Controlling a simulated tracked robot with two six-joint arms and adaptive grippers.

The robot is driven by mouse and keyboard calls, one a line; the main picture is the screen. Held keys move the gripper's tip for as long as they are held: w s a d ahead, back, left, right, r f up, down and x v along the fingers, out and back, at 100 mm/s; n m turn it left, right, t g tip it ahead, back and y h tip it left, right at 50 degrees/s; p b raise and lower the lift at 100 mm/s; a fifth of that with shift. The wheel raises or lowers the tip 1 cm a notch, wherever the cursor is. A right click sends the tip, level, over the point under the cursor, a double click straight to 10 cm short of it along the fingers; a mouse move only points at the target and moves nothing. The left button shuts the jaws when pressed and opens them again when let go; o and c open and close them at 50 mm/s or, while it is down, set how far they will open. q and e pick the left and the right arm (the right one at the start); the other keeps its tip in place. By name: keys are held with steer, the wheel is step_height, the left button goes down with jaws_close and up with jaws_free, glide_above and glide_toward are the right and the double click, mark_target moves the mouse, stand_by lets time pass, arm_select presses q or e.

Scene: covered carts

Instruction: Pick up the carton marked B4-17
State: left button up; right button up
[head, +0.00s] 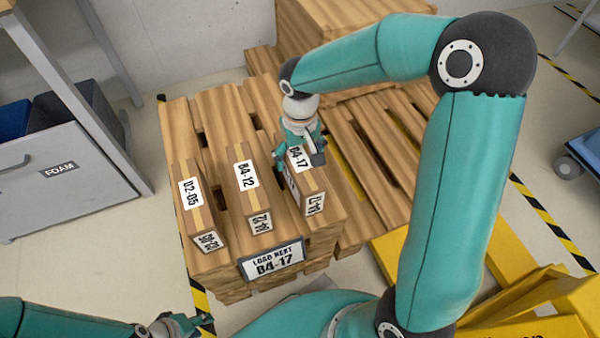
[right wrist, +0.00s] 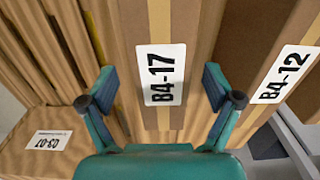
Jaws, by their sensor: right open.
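The carton marked B4-17 (head: 309,183) is a narrow brown box standing on the wooden pallet, rightmost in its row of three. Its white label shows large in the right wrist view (right wrist: 162,75). My right gripper (head: 302,147) is over its far part, pointing down. In the right wrist view my right gripper (right wrist: 160,92) is open, with one finger on each side of the carton. I cannot tell whether the fingers touch it. My left gripper (head: 180,325) is low at the bottom left, away from the cartons; its opening is unclear.
Carton B4-12 (head: 250,192) stands just left of B4-17, and another labelled carton (head: 195,208) further left. A sign (head: 272,262) reading "LOAD NEXT B4-17" hangs on the pallet (head: 222,250) front. A box labelled 03-07 (right wrist: 50,143) shows in the right wrist view.

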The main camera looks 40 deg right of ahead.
step_height(320, 180, down, 4)
steer(key=shift+w+r+b, duration=0.1)
steer(key=shift+w+b, duration=0.05)
steer(key=shift+b, duration=0.45)
steer(key=shift+c, duration=0.2)
steer(key=shift+r, duration=0.1)
jaws_close()
